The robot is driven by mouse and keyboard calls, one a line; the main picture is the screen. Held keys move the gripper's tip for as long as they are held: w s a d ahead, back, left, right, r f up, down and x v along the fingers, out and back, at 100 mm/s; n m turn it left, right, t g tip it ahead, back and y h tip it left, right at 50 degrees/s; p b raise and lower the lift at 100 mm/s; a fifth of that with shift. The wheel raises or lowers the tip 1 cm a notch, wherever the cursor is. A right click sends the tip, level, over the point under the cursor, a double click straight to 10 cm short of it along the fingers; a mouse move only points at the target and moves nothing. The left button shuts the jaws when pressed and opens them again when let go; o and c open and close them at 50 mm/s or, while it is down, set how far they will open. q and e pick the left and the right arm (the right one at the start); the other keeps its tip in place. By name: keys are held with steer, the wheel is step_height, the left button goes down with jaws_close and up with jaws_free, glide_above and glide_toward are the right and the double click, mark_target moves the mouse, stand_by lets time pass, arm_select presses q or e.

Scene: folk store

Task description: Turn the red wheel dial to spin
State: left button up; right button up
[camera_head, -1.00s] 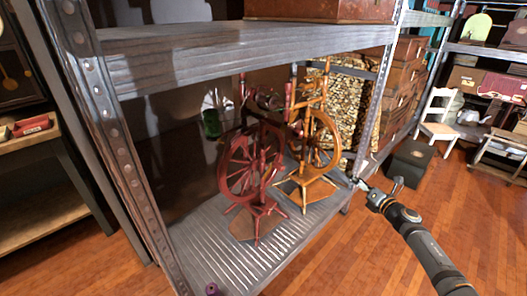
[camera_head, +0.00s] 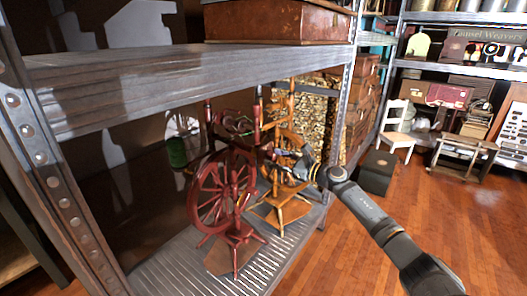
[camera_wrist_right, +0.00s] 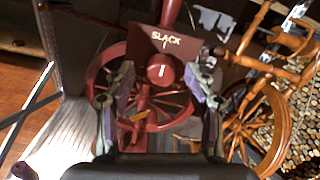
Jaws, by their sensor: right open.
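The red spinning wheel (camera_head: 222,190) stands upright on the metal shelf in the head view. In the right wrist view, its round red dial (camera_wrist_right: 160,70) has a short white mark pointing nearly straight up. The dark red panel above it (camera_wrist_right: 166,40) reads "SLACK". The large spoked wheel (camera_wrist_right: 110,85) shows behind the dial. My right gripper (camera_wrist_right: 162,78) is open, with one finger to each side of the dial in the picture; I cannot tell whether either touches it. In the head view, my right gripper (camera_head: 284,157) is beside the upper right of the red spinning wheel. My left gripper is not in view.
An orange wooden spinning wheel (camera_head: 284,207) stands close behind, partly covered by my right arm. The upper shelf board (camera_head: 190,72) runs above both wheels, with a metal post (camera_head: 338,115) at its right end. Bare shelf (camera_head: 165,270) lies in front; open wooden floor is right.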

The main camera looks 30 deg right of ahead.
steer(key=shift+w+a, duration=0.2)
steer(key=shift+w, duration=0.15)
steer(key=shift+c, duration=0.4)
jaws_close()
